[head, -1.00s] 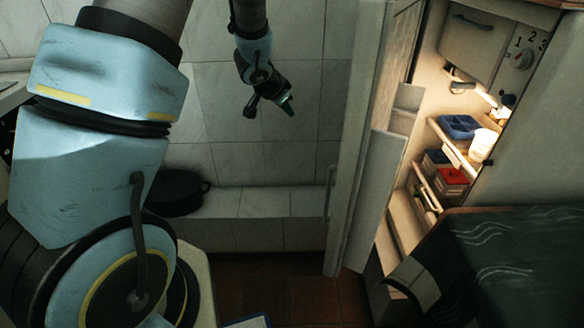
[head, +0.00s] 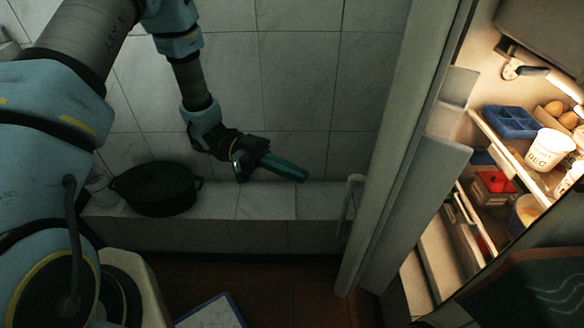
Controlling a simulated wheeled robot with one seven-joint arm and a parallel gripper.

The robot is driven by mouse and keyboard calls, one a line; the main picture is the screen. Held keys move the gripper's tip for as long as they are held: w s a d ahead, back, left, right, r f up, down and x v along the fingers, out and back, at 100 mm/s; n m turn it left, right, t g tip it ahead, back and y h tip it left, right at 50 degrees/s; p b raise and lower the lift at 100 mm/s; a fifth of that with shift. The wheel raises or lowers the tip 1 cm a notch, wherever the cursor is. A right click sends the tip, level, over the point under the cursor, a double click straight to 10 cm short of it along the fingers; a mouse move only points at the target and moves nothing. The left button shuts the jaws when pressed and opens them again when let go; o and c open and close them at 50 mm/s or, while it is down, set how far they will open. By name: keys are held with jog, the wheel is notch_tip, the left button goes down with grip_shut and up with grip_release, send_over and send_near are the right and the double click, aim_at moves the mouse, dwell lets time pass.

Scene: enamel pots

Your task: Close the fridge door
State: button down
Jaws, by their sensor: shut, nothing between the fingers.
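The fridge door (head: 405,140) stands open in the head view, seen nearly edge-on, with its outer side and a handle (head: 349,205) facing left. The lit fridge interior (head: 480,215) shows to its right. My gripper (head: 290,170) is shut and empty. It is left of the door, in front of the tiled wall, and apart from the door and its handle.
A black pot (head: 158,190) sits on the tiled ledge (head: 265,203) behind my arm. A clipboard (head: 212,312) lies low in the view. Inside the fridge are a blue tray (head: 511,121), a white tub (head: 549,149), eggs (head: 554,107) and a red-lidded box (head: 494,184).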

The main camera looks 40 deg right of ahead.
jog(key=x, duration=1.1)
jog(key=shift+p, duration=0.3)
